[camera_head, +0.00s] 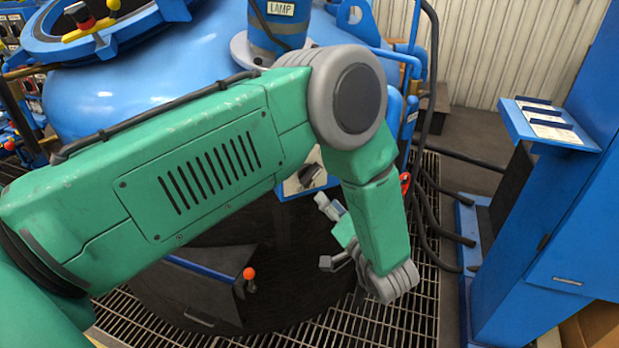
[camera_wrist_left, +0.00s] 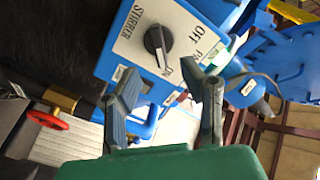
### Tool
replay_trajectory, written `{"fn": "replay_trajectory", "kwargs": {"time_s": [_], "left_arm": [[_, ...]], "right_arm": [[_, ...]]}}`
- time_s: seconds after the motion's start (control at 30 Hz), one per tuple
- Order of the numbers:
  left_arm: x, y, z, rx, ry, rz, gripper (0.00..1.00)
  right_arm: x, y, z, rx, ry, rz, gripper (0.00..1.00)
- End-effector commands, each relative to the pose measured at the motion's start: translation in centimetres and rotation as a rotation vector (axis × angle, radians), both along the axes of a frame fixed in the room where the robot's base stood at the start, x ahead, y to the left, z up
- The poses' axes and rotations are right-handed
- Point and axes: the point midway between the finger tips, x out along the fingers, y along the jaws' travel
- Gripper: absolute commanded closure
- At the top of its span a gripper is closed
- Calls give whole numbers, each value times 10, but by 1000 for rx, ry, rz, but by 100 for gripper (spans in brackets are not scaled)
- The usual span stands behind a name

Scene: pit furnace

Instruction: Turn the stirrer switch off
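A light mark shows at the knob's lower end, nearer the ON word than the OFF word. In the head view the knob (camera_head: 308,175) is partly hidden behind my left arm. My left gripper (camera_head: 331,235) hangs below and slightly right of it there. In the wrist view the left gripper (camera_wrist_left: 160,80) is open and empty, its fingers spread and apart from the knob. My right gripper is out of view.
A blue furnace vessel (camera_head: 180,75) with a LAMP fitting (camera_head: 277,25) stands behind my arm. Dark hoses (camera_head: 428,190) and a blue cabinet (camera_head: 540,220) are on the right. A lever with an orange ball (camera_head: 249,273) is low left. A red handwheel (camera_wrist_left: 47,120) shows in the wrist view.

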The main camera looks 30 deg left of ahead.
Motion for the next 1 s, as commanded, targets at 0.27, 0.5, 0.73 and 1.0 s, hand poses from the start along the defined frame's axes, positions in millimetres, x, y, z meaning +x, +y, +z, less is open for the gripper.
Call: {"fn": "replay_trajectory", "kwargs": {"time_s": [0.27,0.5,0.73,1.0], "left_arm": [[31,44,2,8,-1,-1,64],[52,82,0,3,-2,-2,64],[59,97,-1,2,0,-4,64],[60,94,1,6,0,-5,67]], "right_arm": [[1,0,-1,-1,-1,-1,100],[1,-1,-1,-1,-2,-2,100],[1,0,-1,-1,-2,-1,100],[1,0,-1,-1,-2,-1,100]]}}
